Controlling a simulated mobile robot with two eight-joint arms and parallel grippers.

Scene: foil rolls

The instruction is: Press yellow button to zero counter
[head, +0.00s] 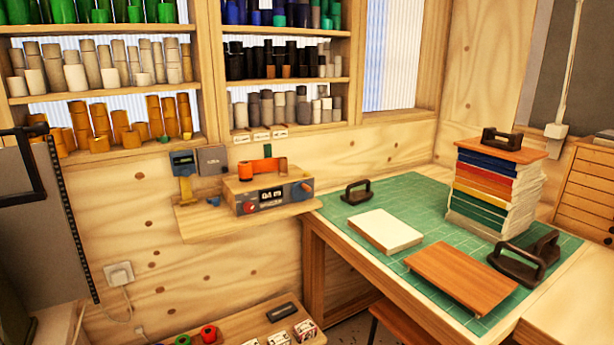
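A small wooden machine (245,188) sits on a wall shelf (200,226) left of the workbench. Its grey front has a dark counter display (271,196) with white characters too small to read surely. A red round part (250,208) is at the left of the front and a blue and red knob (304,188) at the right. An orange roll (255,169) is on top. I cannot make out a yellow button on the front. A blue wall device (182,158) with a yellow piece (186,190) below it is to the left. Neither gripper is in view.
A green cutting mat (405,190) on the bench holds a white block (385,231), a wooden board (462,277), dark handled tools (357,191) and a book stack (495,190). A low shelf (240,325) is below. Shelves of rolls (100,80) line the wall.

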